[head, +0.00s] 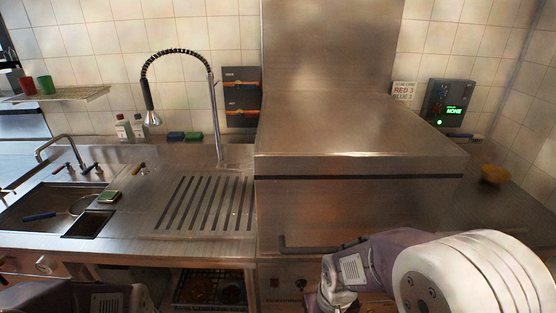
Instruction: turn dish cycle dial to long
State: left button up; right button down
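A small dark round knob (301,284), which may be the dish cycle dial, is on the front panel below the big steel dishwasher hood (350,205). Its markings are too small to read, so I cannot tell its setting. A dark wall panel (447,104) at the right shows "NONE" in green. My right arm comes in from the bottom right, and its wrist end is just right of the knob. My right gripper (312,301) is mostly hidden at the bottom edge, and its fingers cannot be made out. My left gripper is not in view.
A red button (274,283) is left of the knob. A dark handle bar (320,247) runs along the hood's lower front. A slotted drainboard (205,205), a sink (50,207) and a spray faucet (215,120) are at the left. A yellow bowl (494,174) stands at the right.

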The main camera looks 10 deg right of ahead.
aim_at(301, 283)
jog(key=z, duration=0.8)
